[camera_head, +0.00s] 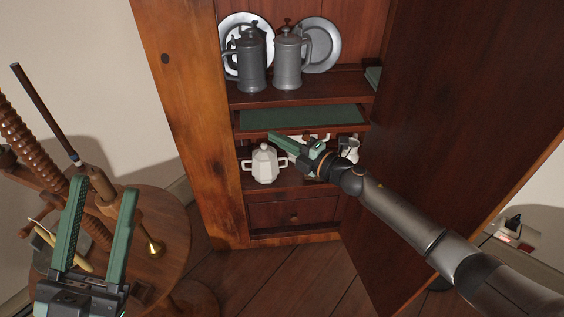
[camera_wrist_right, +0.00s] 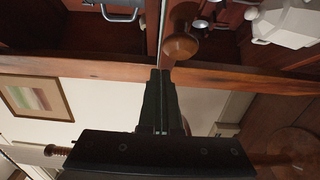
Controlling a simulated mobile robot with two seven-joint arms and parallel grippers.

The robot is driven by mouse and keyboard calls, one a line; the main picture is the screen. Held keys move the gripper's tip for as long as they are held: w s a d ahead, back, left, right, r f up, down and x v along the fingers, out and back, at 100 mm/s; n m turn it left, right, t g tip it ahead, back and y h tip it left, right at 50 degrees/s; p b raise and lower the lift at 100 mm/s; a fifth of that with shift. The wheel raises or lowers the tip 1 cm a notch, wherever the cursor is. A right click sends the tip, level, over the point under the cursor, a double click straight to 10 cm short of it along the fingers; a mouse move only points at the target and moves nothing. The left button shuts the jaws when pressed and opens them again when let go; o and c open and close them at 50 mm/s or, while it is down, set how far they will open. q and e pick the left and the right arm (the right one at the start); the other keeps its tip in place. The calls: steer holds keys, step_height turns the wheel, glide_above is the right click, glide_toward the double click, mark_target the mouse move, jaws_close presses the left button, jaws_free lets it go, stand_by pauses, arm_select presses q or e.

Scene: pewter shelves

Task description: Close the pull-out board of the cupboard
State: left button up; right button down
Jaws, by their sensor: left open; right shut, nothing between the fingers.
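The pull-out board (camera_head: 300,118) shows its green top between the tankard shelf and the lower compartment of the open cupboard. I cannot tell exactly how far it stands out. My right gripper (camera_head: 272,138) is shut and empty in front of the cupboard, just below the board's front edge in the head view. In the right wrist view its closed fingertips (camera_wrist_right: 161,72) are close to a round wooden knob (camera_wrist_right: 180,47); contact is unclear. My left gripper (camera_head: 103,188) is open and empty at the lower left, above the round table.
The cupboard door (camera_head: 455,110) stands open on the right. Two pewter tankards (camera_head: 288,62) and plates stand on the upper shelf. A white lidded pot (camera_head: 264,165) stands below the board. A round wooden table (camera_head: 165,225) with a brass bell and candle stand is at left.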

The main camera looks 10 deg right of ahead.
mark_target(277, 125)
steer(key=w, duration=0.2)
steer(key=w+b, duration=0.1)
steer(key=w, duration=0.1)
steer(key=shift+d+f, duration=0.1)
steer(key=shift+d, duration=0.15)
steer(key=shift+w+d, duration=0.1)
steer(key=shift+w, duration=0.5)
arm_select(q)
steer(key=shift+w+d+f, duration=0.1)
steer(key=shift+w+f, duration=0.05)
steer(key=shift+f, duration=0.4)
steer(key=shift+w+d+f, duration=0.1)
steer(key=shift+f, duration=0.45)
arm_select(e)
steer(key=shift+r, duration=0.2)
arm_select(q)
steer(key=shift+r, duration=0.1)
arm_select(e)
steer(key=shift+s, duration=0.1)
